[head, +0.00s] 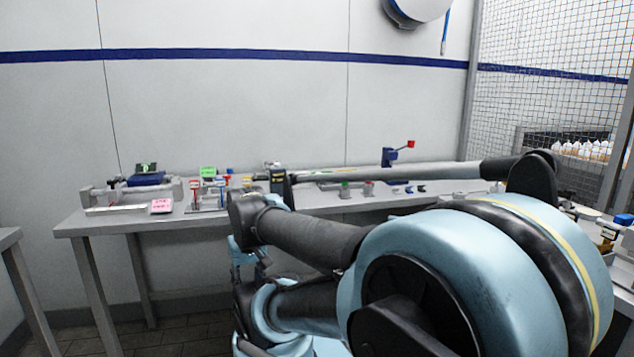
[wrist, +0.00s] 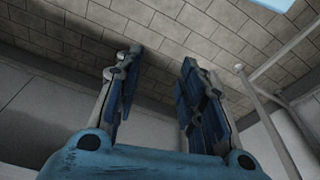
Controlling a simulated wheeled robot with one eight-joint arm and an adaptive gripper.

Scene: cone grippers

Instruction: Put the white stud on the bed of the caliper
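My gripper (wrist: 160,64) shows in the wrist view with its two blue-padded fingers apart and nothing between them. Floor tiles and a pale wall lie beyond the fingers. In the head view my arm covers the front middle and right, and I cannot make out the fingers there. A grey frame with upright ends, which looks like the caliper (head: 132,194), stands at the left end of the back bench. I cannot pick out the white stud in either view; it may be too small or hidden behind my arm.
The bench (head: 85,222) runs along the back wall. It carries a pink label (head: 161,206), a green label (head: 208,171), a rack of coloured small items (head: 207,195) and a blue stand with a red knob (head: 388,157). Mesh fencing (head: 560,60) stands at right.

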